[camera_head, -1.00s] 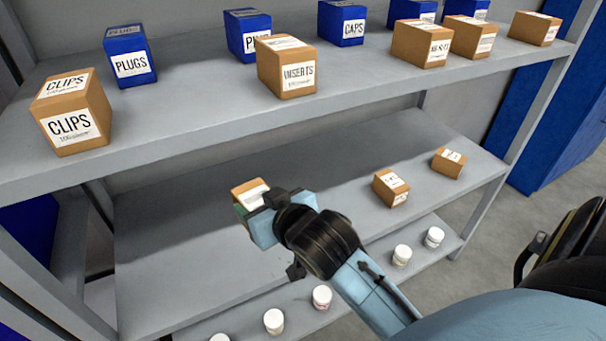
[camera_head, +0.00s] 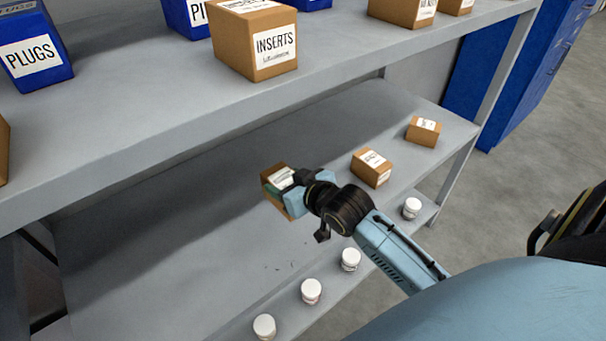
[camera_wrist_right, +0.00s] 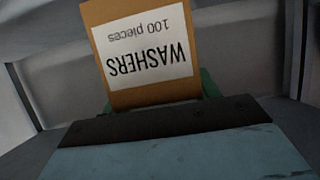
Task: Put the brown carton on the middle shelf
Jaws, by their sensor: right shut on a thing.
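A brown carton (camera_head: 276,174) is at the middle shelf (camera_head: 190,250) in the head view. In the right wrist view the carton (camera_wrist_right: 144,95) shows a white label reading WASHERS, 100 pieces, upside down in the picture. My right gripper (camera_head: 284,193) is shut on this carton. The carton is over the middle shelf's surface; I cannot tell whether its bottom touches the shelf. The gripper hides part of its near side. My left gripper is not in view.
Two other brown cartons stand on the middle shelf to the right, one near (camera_head: 371,168) and one farther (camera_head: 425,131). The top shelf (camera_head: 130,120) overhangs above, with an INSERTS carton (camera_head: 254,42) and blue bins (camera_head: 35,50). White jars (camera_head: 311,291) stand on the lower shelf.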

